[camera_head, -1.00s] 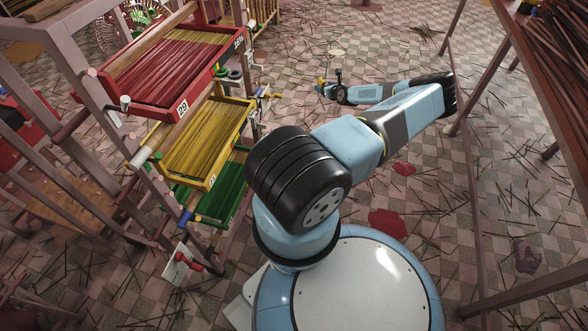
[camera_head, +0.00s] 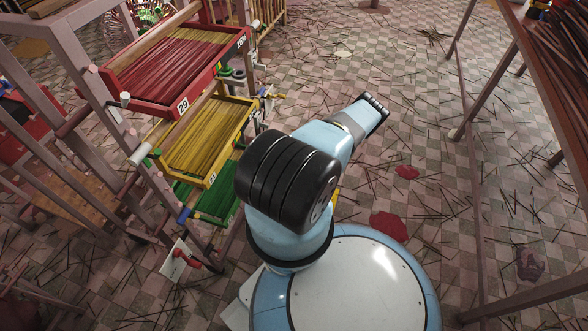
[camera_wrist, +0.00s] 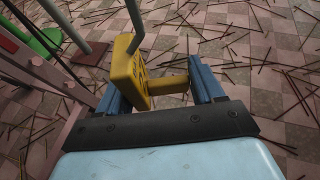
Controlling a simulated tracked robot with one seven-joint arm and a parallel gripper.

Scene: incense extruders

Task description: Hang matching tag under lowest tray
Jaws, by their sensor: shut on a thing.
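My gripper (camera_wrist: 160,88) is shut on a yellow tag (camera_wrist: 127,74) by its short yellow peg, which lies between the blue fingers. The tag is a thick plate with dark marks that I cannot read. A thin grey rod passes in front of its top in the wrist view. The lowest tray is green (camera_head: 212,215) and sits at the left in the head view, under a yellow tray (camera_head: 188,174) and a red tray (camera_head: 150,103) marked 29.
The trays sit in a pinkish frame with several pegs and knobs. A white plate with a red clamp-like piece (camera_head: 187,259) is low at the left. A table with dark sticks (camera_head: 570,60) stands at the right. Thin sticks litter the checkered floor between them.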

